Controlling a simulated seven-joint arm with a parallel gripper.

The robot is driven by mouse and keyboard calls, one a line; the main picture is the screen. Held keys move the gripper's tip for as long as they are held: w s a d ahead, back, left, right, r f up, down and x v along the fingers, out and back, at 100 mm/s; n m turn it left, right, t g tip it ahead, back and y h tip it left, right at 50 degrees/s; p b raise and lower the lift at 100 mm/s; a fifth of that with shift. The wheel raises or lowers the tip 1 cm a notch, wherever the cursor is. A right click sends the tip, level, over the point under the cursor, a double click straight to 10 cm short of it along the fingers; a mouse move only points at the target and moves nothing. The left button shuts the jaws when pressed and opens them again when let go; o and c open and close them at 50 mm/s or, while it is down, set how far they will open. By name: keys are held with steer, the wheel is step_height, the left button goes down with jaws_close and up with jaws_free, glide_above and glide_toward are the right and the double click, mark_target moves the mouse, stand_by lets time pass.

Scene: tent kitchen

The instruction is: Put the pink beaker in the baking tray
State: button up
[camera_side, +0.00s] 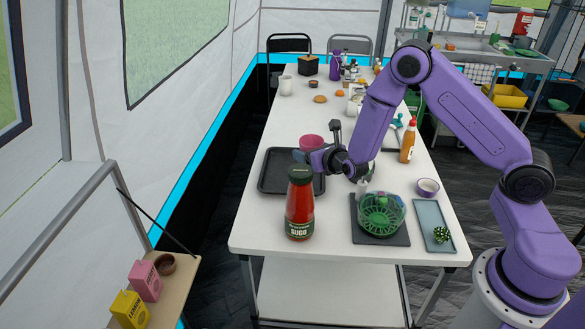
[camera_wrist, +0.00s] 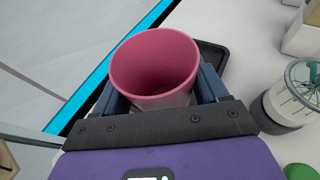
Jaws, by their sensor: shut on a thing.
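The pink beaker (camera_wrist: 155,65) fills the middle of the wrist view, open end facing the camera, between the two fingers. My gripper (camera_wrist: 157,95) is shut on it. In the side view the pink beaker (camera_side: 311,142) shows at the tip of my gripper (camera_side: 308,156), over the back right part of the baking tray. The dark baking tray (camera_side: 270,182) lies on the white table. In the wrist view a dark edge of the baking tray (camera_wrist: 213,56) shows behind the beaker. The gap between beaker and tray cannot be judged.
A red sauce bottle (camera_side: 300,205) stands at the tray's front right. A white mug (camera_side: 286,85) and small foods stand farther back.

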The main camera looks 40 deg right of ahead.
steer(key=w+f, duration=0.4)
steer(key=w, duration=0.1)
steer(key=w+f, duration=0.2)
steer(key=shift+w+d+f, duration=0.15)
steer(key=shift+w+f, duration=0.05)
steer(key=shift+w, duration=0.15)
steer(key=shift+w+f, duration=0.45)
steer(key=shift+f, duration=1.65)
steer(key=shift+f, duration=0.1)
steer(key=o, duration=1)
steer(key=shift+o, duration=0.2)
steer(key=shift+v, duration=3.75)
